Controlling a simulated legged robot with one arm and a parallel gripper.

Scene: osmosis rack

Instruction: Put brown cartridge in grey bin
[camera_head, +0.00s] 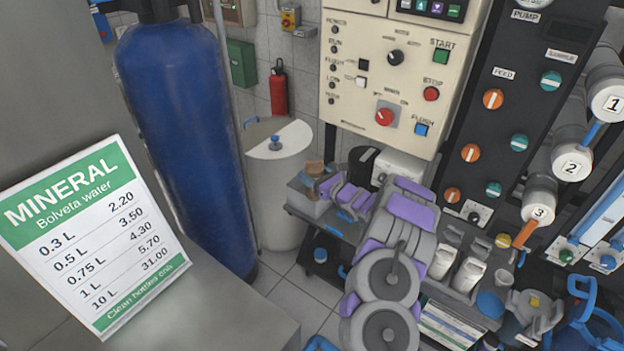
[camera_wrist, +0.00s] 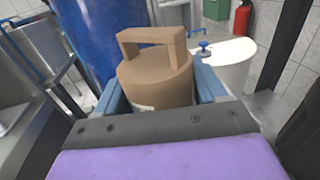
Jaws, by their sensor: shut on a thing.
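The brown cartridge (camera_wrist: 157,78) stands roughly upright in the wrist view, with a squared loop handle on top. My gripper (camera_wrist: 165,88) is shut on it, with a blue-grey finger on each side of its body. In the head view only a small part of the brown cartridge (camera_head: 314,169) shows, at the far end of my purple and grey arm. A grey box-like thing (camera_head: 308,203) is just below it; I cannot tell whether this is the grey bin. The cartridge's underside is hidden.
A tall blue tank (camera_head: 180,120) and a white drum (camera_head: 277,190) stand beyond the arm. A control panel (camera_head: 390,80) and numbered filter housings (camera_head: 570,165) are on the right. A price sign (camera_head: 95,235) is at the near left. Bottles (camera_head: 468,273) stand right of my arm.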

